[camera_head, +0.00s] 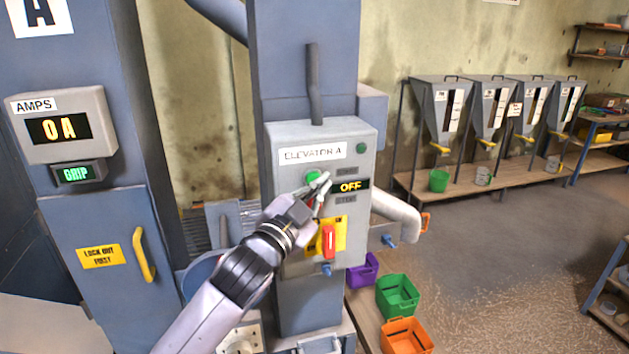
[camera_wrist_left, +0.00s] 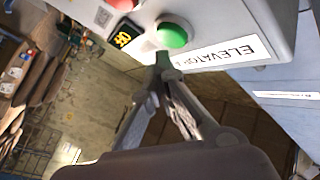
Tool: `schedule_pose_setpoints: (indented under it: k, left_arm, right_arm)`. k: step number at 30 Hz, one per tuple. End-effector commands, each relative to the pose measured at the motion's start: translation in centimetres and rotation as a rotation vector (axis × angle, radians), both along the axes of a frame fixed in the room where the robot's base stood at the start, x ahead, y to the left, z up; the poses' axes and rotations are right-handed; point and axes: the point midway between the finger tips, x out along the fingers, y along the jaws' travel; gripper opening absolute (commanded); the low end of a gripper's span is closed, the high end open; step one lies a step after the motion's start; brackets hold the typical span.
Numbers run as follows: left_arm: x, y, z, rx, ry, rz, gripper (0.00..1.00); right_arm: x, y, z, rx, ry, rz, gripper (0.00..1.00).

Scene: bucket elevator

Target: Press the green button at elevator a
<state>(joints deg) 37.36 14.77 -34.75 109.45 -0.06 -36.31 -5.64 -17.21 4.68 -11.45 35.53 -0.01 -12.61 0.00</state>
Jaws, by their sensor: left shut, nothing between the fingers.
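The grey control box (camera_head: 285,180) labelled ELEVATOR A (camera_head: 312,153) stands on a blue-grey column. Its round green button (camera_head: 312,176) is partly beside my fingertips; it also shows whole in the left wrist view (camera_wrist_left: 172,35). The box's display (camera_head: 350,186) reads OFF. My left gripper (camera_head: 323,181) is shut and empty, in front of the box's face close to the button. In the left wrist view, its closed fingertips (camera_wrist_left: 163,62) appear just below the button. I cannot tell whether they touch it. My right gripper is not in view.
A red handle (camera_head: 328,241) on a yellow plate sits low on the box. A small green light (camera_head: 361,149) is at its upper right. An AMPS display (camera_head: 57,128) reads 0 A at left. Purple, green (camera_head: 397,295) and orange bins stand below right. Open floor lies at right.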

Motion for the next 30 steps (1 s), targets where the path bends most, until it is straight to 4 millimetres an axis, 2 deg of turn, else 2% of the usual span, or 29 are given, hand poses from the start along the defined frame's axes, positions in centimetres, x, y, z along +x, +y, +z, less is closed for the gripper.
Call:
schedule_pose_setpoints:
  k: [30]
  left_arm:
    - [1.1,0.4,0.1,0.000,0.000,0.000,0.00]
  right_arm:
    - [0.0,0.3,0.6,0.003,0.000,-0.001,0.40]
